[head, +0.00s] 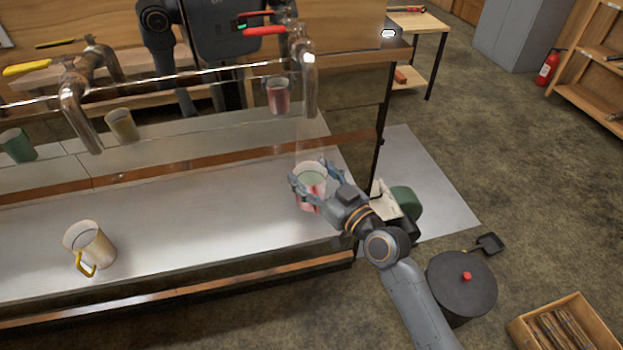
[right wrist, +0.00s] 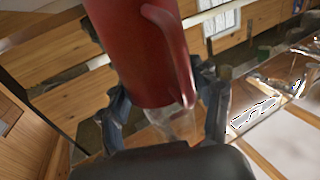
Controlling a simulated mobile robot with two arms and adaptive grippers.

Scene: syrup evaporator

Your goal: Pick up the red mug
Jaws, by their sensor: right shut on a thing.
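The red mug (head: 309,196) is at the right end of the metal shelf, below the right spout. My right gripper (head: 312,178) is shut on it, with a finger on each side. In the right wrist view the red mug (right wrist: 140,50) fills the middle between the fingers (right wrist: 165,110), its handle toward the right. A pale greenish fill shows inside its rim in the head view. I cannot tell whether its base touches the shelf. My left gripper is not directly in view.
A cream mug (head: 90,245) with a yellow handle stands on the shelf at left. The right spout (head: 308,85) has a red valve lever (head: 265,31); a faint translucent column hangs below it. The shiny back panel mirrors mugs. A black lidded bin (head: 462,285) stands on the floor.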

